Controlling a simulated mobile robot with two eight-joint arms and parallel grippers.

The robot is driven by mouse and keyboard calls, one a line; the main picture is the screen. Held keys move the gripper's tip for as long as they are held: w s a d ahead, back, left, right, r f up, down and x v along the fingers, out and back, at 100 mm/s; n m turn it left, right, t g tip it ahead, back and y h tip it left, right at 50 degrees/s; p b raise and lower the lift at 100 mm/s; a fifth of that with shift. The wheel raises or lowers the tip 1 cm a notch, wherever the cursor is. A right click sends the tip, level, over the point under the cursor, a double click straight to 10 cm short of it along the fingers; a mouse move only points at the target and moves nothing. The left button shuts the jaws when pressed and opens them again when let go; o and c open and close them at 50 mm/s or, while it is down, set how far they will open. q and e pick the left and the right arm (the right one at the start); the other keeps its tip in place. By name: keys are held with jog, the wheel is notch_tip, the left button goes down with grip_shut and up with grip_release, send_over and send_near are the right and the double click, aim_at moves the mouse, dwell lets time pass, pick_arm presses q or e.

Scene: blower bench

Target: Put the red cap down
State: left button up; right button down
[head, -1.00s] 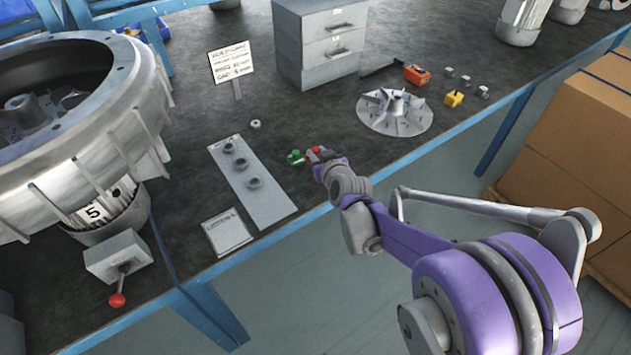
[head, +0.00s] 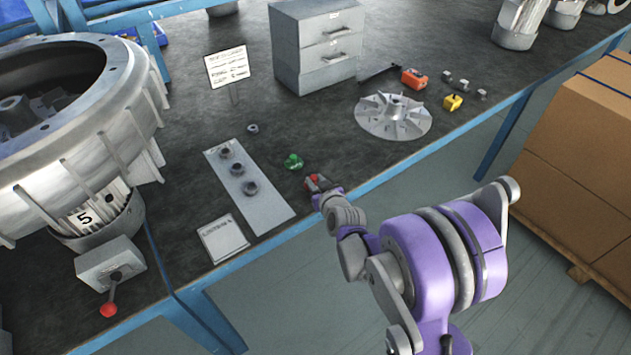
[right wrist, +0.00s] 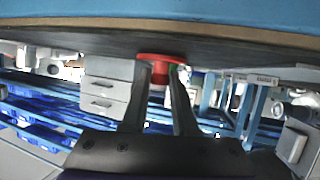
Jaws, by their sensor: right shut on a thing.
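The red cap (head: 312,180) is at the bench's front part, between the fingertips of my right gripper (head: 315,185). In the right wrist view the bench surface lies along the top of the picture. There the red cap (right wrist: 155,58) shows a wide flange and a narrower stem, and my right gripper's fingers (right wrist: 158,72) are shut on the stem. The flange is at or very close to the bench surface; I cannot tell if it touches. My left gripper is not in view.
A green cap (head: 293,161) stands just behind the red one. A grey plate with several rings (head: 265,208) lies to the left, with a label card (head: 224,239). A finned impeller (head: 393,116) and a drawer cabinet (head: 316,47) are farther back. Bare bench lies right of the caps.

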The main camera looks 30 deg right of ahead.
jog(key=shift+f, duration=0.15)
jog(key=c, duration=0.7)
grip_release()
